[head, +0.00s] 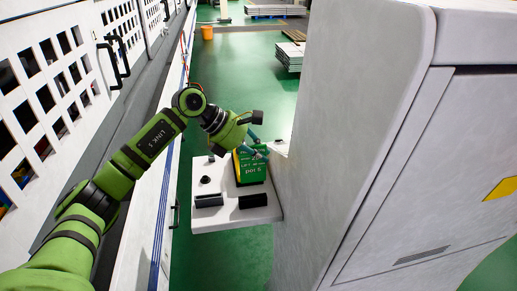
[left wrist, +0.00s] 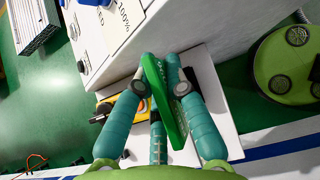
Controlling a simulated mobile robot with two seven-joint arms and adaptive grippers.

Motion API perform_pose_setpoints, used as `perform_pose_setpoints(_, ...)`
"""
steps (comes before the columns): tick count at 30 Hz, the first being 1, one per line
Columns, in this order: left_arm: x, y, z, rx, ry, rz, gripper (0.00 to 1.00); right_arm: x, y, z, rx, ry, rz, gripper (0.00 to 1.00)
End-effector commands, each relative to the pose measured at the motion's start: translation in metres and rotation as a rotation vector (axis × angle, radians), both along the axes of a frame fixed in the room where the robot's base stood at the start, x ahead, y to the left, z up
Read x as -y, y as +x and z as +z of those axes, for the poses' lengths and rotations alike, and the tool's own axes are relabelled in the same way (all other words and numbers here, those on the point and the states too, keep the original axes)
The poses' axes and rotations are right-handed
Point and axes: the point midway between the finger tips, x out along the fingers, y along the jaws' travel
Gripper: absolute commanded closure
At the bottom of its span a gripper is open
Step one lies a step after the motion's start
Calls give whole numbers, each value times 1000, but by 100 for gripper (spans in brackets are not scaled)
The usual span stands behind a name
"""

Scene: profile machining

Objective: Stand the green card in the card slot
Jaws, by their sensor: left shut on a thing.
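The green card (head: 252,172) with yellow lettering stands roughly upright above the small white shelf (head: 232,220). My left gripper (head: 256,151) is shut on the card near its upper part. In the left wrist view the teal fingers of the left gripper (left wrist: 161,75) clasp the green card (left wrist: 170,105), seen nearly edge-on. Two dark slotted blocks lie on the shelf's near part: a left one (head: 208,200) and a right one (head: 253,201). Either may be the card slot; I cannot tell which. Both blocks look empty, and the card is behind them. My right gripper is not in view.
A yellow item with black parts (left wrist: 120,103) lies on the shelf beside the card. A small dark round piece (head: 205,180) sits on the shelf's left. A tall white machine wall (head: 340,130) borders the shelf on the right. White cabinets (head: 60,80) stand at left.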

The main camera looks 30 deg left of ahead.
Motion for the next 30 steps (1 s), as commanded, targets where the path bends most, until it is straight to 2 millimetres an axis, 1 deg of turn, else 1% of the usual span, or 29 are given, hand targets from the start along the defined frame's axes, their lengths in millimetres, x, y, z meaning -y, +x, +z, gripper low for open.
perform_pose_setpoints(1, 0, 0, 0, 0, 0, 0, 100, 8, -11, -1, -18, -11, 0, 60)
perform_pose_setpoints(3, 0, 0, 0, 1, 0, -1, 100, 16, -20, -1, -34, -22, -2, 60)
perform_pose_setpoints(6, 0, 0, 0, 1, 0, -1, 100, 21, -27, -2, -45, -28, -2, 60)
perform_pose_setpoints(11, -1, -1, -3, -2, 1, -1, 100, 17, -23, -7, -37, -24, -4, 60)
perform_pose_setpoints(16, -1, -1, -16, -2, 1, -1, 100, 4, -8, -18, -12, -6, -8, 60)
perform_pose_setpoints(19, -2, -1, -25, -3, 2, -1, 100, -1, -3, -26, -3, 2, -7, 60)
perform_pose_setpoints(24, -2, -1, -41, -3, 2, -1, 100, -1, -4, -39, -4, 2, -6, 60)
perform_pose_setpoints(30, -1, -1, -50, -2, 1, -1, 100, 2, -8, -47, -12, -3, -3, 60)
